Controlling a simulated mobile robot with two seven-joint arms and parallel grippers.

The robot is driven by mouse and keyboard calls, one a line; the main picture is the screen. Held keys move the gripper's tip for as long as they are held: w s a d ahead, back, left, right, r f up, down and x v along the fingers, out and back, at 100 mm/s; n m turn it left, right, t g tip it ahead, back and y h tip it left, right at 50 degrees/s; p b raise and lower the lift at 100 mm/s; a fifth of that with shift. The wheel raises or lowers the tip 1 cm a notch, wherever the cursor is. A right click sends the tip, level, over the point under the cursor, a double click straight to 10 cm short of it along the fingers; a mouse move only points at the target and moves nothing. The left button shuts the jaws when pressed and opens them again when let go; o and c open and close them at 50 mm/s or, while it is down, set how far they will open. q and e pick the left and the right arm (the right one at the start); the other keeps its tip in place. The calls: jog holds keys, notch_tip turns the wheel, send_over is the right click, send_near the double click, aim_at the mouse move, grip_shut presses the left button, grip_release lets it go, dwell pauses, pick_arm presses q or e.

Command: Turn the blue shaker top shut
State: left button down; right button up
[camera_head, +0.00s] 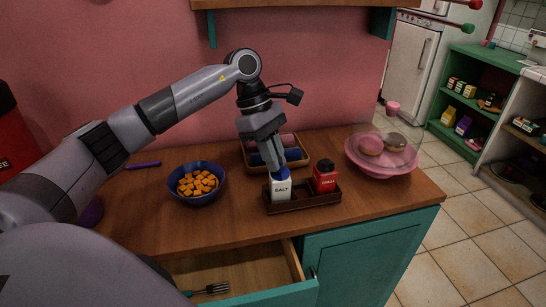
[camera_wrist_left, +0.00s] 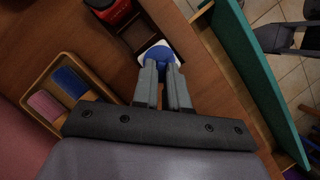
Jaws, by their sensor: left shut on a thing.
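The salt shaker (camera_head: 281,190), white with a "SALT" label, stands upright at the left end of a dark wooden caddy (camera_head: 312,203). Its blue top (camera_head: 284,173) is mostly hidden behind the fingers in the head view. In the left wrist view the blue top (camera_wrist_left: 159,54) shows between the fingertips, with a white rim around it. My left gripper (camera_head: 278,171) points down from above and is shut on the blue top. It also shows in the left wrist view (camera_wrist_left: 162,68).
A red chilli shaker (camera_head: 325,179) with a dark top stands close by in the caddy. Behind is a wooden tray (camera_head: 304,154) with pink and blue things. A blue bowl (camera_head: 183,199) of orange cubes is left, a pink stand (camera_head: 383,168) right. An open drawer (camera_head: 235,270) lies below.

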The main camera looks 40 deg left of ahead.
pick_arm(q)
jog(key=shift+m, duration=0.3)
jog(key=c, duration=1.1)
grip_release()
jog(key=shift+c, duration=0.2)
jog(key=shift+r, duration=0.15)
jog(key=v, duration=0.7)
